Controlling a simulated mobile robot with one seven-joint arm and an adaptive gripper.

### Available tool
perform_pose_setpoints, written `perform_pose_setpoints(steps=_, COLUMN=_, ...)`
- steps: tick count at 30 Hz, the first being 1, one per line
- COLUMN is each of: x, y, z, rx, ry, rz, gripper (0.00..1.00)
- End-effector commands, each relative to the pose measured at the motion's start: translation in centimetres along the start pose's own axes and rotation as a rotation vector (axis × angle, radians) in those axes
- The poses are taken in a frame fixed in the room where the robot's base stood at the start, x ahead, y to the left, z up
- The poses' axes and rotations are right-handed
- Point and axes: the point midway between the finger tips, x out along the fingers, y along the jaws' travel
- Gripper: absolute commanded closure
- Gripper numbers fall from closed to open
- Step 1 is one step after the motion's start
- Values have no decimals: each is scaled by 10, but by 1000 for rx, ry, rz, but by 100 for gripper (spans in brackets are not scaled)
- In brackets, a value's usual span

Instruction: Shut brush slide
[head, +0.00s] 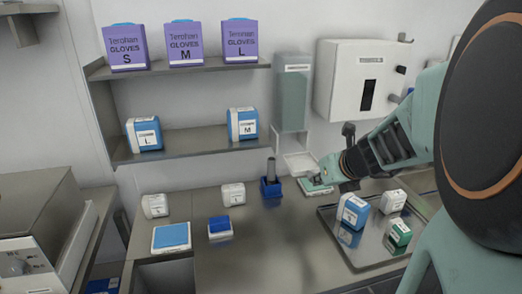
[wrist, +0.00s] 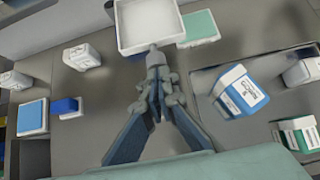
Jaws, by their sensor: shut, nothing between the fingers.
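A white, shallow, open tray (head: 301,163), which I take to be the brush slide, juts out below a tall translucent green dispenser (head: 292,98) on the back wall. In the wrist view the tray (wrist: 124,27) is at the top centre and looks empty.
A green pad in a white frame (wrist: 200,26) lies right of the tray. A metal tray (head: 338,255) with blue, white and green boxes is at the right. A blue holder (head: 270,188) with a grey cylinder stands left. The middle counter (head: 270,240) is clear.

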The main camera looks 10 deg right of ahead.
Motion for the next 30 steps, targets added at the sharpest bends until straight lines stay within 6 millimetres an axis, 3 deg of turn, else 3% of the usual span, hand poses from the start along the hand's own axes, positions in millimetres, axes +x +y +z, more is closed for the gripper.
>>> perform_pose_setpoints(steps=5, x=9, y=0, z=12, rx=0, ry=1, rz=2, gripper=100)
perform_pose_setpoints(steps=21, x=75, y=0, z=80, rx=0, ry=1, rz=0, gripper=100)
perform_pose_setpoints(steps=30, x=90, y=0, z=90, rx=0, ry=-1, rz=1, gripper=100)
